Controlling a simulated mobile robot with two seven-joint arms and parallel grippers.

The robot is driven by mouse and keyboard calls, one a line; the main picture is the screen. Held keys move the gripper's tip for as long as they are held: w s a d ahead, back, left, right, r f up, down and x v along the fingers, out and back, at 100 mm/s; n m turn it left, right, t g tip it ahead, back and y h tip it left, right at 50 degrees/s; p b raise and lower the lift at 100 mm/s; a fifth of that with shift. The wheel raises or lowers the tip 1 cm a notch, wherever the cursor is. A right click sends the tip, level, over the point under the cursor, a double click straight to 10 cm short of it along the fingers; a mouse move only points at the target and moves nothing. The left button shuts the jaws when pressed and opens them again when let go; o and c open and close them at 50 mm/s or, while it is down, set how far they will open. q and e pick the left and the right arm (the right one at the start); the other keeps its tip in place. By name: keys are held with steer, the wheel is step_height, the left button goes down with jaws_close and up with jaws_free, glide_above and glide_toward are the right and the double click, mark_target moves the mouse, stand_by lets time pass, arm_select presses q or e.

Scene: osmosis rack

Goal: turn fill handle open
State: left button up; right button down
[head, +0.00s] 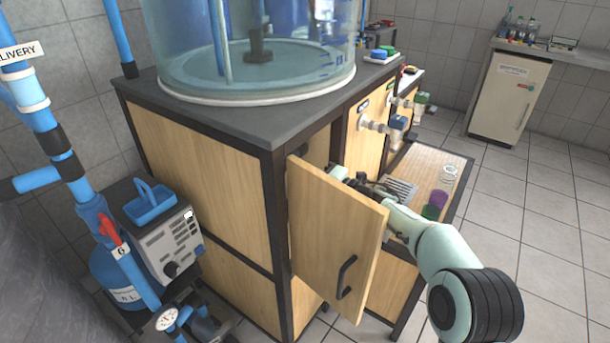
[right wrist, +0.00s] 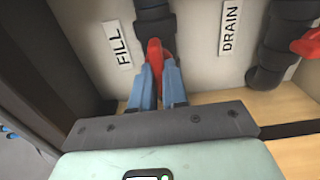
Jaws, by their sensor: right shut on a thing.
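The red fill handle (right wrist: 155,52) sits on a dark pipe valve (right wrist: 155,25) beside the FILL label (right wrist: 123,44) in the right wrist view. It points down the picture, roughly in line with the pipe. My right gripper (right wrist: 159,72) is shut on it, with one blue finger on each side. Its outer end is hidden between the fingers. In the head view my right arm reaches behind the open cabinet door, which hides the handle. My left gripper is not in view.
A DRAIN label (right wrist: 229,28) and a second red handle (right wrist: 307,43) are to the right of the fill valve. The wooden cabinet door (head: 335,235) stands open close to my right arm. A large clear tank (head: 255,55) stands on the cabinet. Tiled floor at the right is clear.

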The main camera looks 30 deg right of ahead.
steer(key=shift+r, duration=0.15)
steer(key=c, duration=1.1)
jaws_free()
steer(key=shift+w, duration=0.1)
steer(key=shift+c, duration=0.2)
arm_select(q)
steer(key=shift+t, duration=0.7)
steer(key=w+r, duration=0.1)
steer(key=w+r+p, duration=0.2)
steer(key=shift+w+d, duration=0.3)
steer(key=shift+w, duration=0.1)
arm_select(e)
steer(key=v, duration=1.3)
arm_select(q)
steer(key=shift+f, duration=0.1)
